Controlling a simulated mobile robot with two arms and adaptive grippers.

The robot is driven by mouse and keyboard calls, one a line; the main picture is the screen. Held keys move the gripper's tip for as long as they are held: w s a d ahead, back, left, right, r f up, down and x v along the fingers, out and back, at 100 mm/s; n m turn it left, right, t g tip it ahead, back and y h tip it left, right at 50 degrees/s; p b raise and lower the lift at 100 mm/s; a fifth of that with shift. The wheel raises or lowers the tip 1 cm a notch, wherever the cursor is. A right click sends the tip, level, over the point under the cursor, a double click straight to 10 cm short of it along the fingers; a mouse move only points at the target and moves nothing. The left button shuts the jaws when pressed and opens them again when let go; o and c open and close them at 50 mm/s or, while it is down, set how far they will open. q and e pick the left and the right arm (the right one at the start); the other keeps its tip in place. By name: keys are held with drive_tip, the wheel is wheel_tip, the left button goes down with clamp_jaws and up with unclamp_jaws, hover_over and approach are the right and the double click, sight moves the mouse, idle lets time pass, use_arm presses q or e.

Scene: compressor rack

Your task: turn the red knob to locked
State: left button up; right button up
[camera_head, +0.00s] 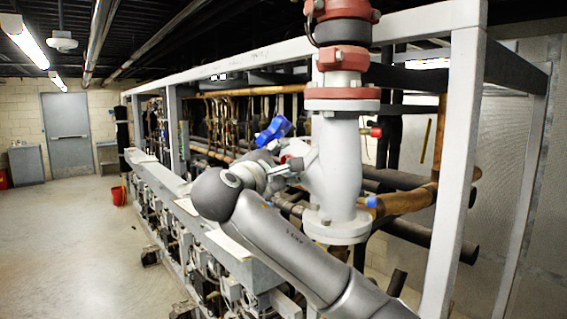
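A white vertical pipe (335,165) with red flanges stands in front of the rack. A small red knob-like part (375,131) sticks out from its right side. Another bit of red (297,149) shows at the pipe's left side, mostly hidden behind my wrist and gripper; I cannot tell which red part is the task's knob. My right arm comes in from the lower right, and its gripper (292,170) is at the left side of the pipe, close to that hidden red part. Its fingers are too small and overlapped to tell open or shut, or any contact. My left gripper is not in view.
A blue lever handle (273,131) sits just above my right wrist. The rack's grey frame post (456,165) stands right of the pipe, with a copper pipe (405,200) between. Open floor (75,250) lies at left, with a red bucket (118,195) near the rack.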

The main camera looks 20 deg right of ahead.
drive_tip(key=c, duration=0.9)
drive_tip(key=shift+w+f+m+b, duration=0.1)
drive_tip(key=shift+f+m+b, duration=0.1)
drive_tip(key=shift+m+b, duration=3.5)
drive_tip(key=shift+f+m+b, duration=0.15)
drive_tip(key=shift+m+b, duration=2.15)
drive_tip(key=shift+m, duration=2.8)
drive_tip(key=shift+c, duration=0.2)
